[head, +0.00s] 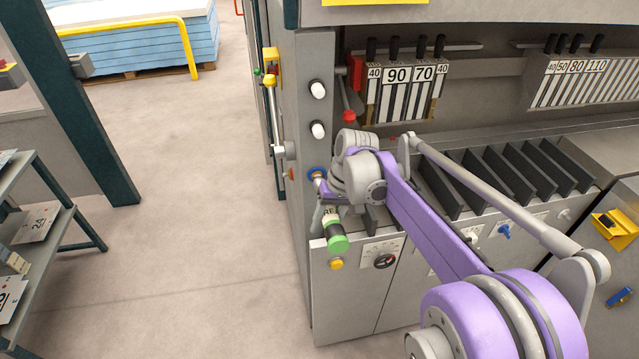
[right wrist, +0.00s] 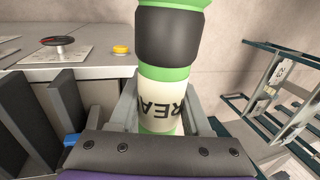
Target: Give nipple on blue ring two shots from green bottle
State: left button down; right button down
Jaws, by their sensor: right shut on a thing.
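The green bottle (head: 336,240) has green ends, a black band and a pale label with letters. My right gripper (head: 322,212) is shut on it beside the machine's front left corner. In the right wrist view the bottle (right wrist: 165,98) stands between the two grey fingers, its label partly hidden behind the gripper body. The blue ring (head: 317,173) is on the machine's corner face, just up and left of the gripper. Its nipple is too small to make out. Whether the bottle touches anything there cannot be told. My left gripper is not in view.
An orange ring (head: 291,174) sits on the machine's side, left of the blue one. White knobs (head: 318,89) and a red-tipped lever (head: 349,117) stick out above. A yellow button (head: 336,263) is below the bottle. A shelf rack (head: 40,240) stands left; the floor between is clear.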

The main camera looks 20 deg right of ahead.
jog(key=shift+s+a, duration=0.25)
jog(key=shift+s, duration=0.7)
jog(key=shift+w, duration=0.3)
jog(key=shift+w+d, duration=0.15)
jog(key=shift+w, duration=0.1)
jog(key=shift+w+d, duration=0.1)
jog(key=shift+w, duration=0.45)
dwell(0.8)
jog(key=shift+s, duration=0.2)
jog(key=shift+s+a, duration=0.25)
jog(key=shift+s, duration=0.65)
jog(key=s+a, duration=0.2)
jog(key=s, duration=0.5)
jog(key=shift+s, duration=0.4)
